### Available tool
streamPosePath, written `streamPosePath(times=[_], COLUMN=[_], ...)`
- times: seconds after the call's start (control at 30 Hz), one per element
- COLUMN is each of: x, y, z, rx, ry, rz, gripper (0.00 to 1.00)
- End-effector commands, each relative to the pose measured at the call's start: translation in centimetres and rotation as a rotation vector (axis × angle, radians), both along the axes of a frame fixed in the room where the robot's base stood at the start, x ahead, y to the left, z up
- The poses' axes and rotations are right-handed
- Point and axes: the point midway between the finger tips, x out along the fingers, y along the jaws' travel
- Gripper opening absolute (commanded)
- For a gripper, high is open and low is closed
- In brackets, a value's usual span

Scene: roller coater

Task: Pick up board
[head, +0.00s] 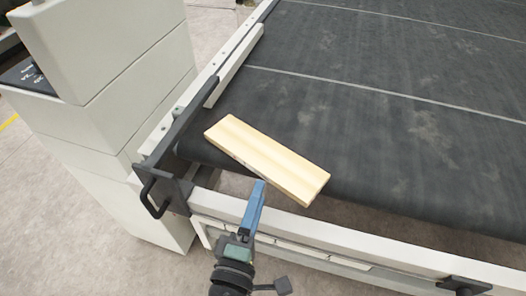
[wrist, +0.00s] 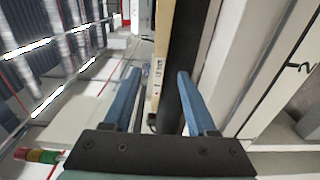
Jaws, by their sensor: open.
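The board (head: 265,158) is a flat, pale wooden plank lying on the dark conveyor belt near its front left corner. Its near right end reaches the belt's front edge. My gripper (head: 258,188) is open, with blue fingers, just in front of the board's near long side. In the wrist view my gripper (wrist: 157,76) shows both fingers apart with nothing held. The board (wrist: 163,50) appears there edge-on as a pale strip, lined up with the gap between the fingers. I cannot tell whether the fingertips touch it.
The dark belt (head: 400,120) stretches back and right and is otherwise clear. A white front rail (head: 330,232) runs below its edge. A black handle bracket (head: 163,192) and a white machine housing (head: 120,70) stand at the left. A side guide (head: 235,62) borders the belt.

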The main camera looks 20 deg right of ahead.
Motion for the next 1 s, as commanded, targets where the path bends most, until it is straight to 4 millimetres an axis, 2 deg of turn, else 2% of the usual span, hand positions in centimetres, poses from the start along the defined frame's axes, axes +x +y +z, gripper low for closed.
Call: streamPosePath(times=[0.3, 0.6, 0.67, 0.93, 1.0], x=[3.7, 4.1, 4.1, 4.1, 4.1], y=[-2.4, -2.7, -2.7, -2.6, -2.6], z=[0.3, 0.1, 0.1, 0.1, 0.1], rx=[0.000, 0.000, 0.000, 0.000, 0.000], ry=[-0.002, -0.001, -0.001, -0.001, -0.001], rz=[-0.003, -0.001, -0.001, -0.001, -0.001], gripper=[0.57, 0.57, 0.48, 0.00, 0.00])
